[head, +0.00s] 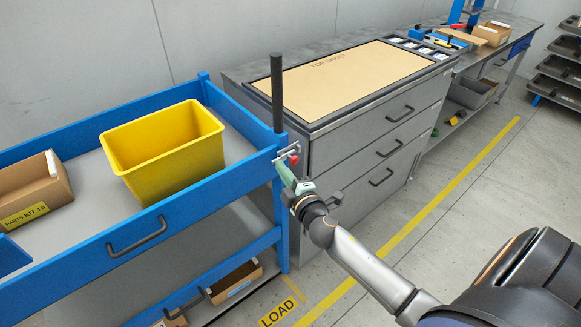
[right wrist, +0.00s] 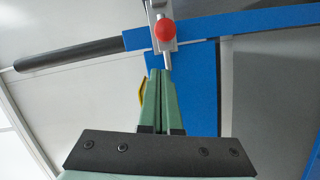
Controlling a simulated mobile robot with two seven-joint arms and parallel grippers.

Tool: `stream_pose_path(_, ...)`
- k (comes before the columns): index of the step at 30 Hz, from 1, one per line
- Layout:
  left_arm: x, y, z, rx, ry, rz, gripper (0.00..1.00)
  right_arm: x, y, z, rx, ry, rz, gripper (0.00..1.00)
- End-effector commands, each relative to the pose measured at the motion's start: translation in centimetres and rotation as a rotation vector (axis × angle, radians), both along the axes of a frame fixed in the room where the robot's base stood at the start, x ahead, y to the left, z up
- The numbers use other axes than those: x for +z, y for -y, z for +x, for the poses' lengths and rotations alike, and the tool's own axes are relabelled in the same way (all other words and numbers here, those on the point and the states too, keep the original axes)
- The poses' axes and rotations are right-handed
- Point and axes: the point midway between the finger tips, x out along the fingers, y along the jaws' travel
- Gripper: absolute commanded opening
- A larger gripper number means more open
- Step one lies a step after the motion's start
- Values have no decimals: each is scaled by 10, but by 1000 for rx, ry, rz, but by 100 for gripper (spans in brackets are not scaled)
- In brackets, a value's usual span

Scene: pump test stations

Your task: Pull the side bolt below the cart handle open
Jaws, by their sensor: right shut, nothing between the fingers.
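The side bolt is a small grey metal piece (head: 285,153) with a red knob (head: 294,159), mounted on the blue corner post of the cart just below the black upright handle (head: 277,92). In the right wrist view the red knob (right wrist: 165,30) stands at the top centre on the metal bolt (right wrist: 154,10). My right gripper (head: 282,167) has green fingers that are shut and empty. Its fingertips (right wrist: 160,72) point at the bolt from just below the knob in the wrist view; whether they touch the bolt I cannot tell. My left gripper is not in view.
The blue cart (head: 190,210) holds a yellow bin (head: 165,150) and a cardboard box (head: 35,190). A grey drawer cabinet (head: 365,150) stands close beside the cart's handle corner. A floor strip marked LOAD (head: 278,311) and open floor lie in front.

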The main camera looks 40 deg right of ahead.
Motion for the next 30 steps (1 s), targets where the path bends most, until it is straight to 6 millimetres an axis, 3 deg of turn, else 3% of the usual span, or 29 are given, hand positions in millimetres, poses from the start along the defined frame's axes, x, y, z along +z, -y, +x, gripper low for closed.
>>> stream_pose_path(6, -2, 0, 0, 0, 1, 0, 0, -7, 22, 1, 1, -2, -2, 0)
stream_pose_path(20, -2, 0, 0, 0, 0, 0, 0, -8, 27, 1, 1, -1, -1, 0)
stream_pose_path(30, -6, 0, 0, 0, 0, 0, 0, -8, 72, 5, -1, -2, -2, 0)
